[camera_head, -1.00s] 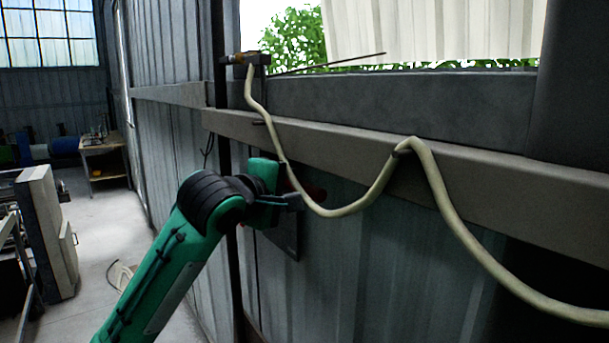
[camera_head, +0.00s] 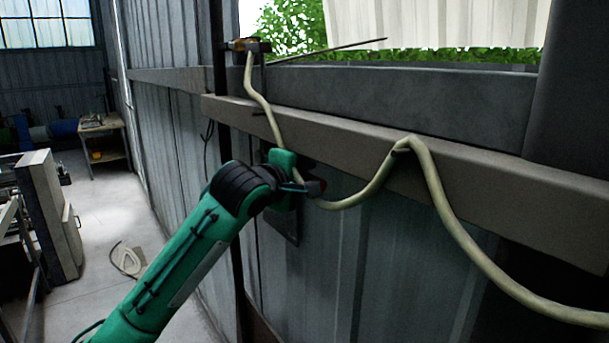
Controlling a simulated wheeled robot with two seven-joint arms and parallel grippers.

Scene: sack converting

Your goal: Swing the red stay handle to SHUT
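The stay handle (camera_head: 320,184) shows only as a small dark red end against the wall, just right of my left gripper. The rest of it is hidden behind the gripper and the cream hose. A dark plate (camera_head: 291,236) on the wall shows below the gripper. My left gripper (camera_head: 303,188) is at the handle, its fingers pointing right; I cannot tell whether they touch it or how far apart they are. No SHUT marking is readable. My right gripper is not in view.
A cream hose (camera_head: 441,205) hangs in loops over the grey rail (camera_head: 480,180) and passes close to the gripper. A dark upright post (camera_head: 221,110) stands left of it. Open floor (camera_head: 115,215) lies at the left, with a bench (camera_head: 104,140) farther back.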

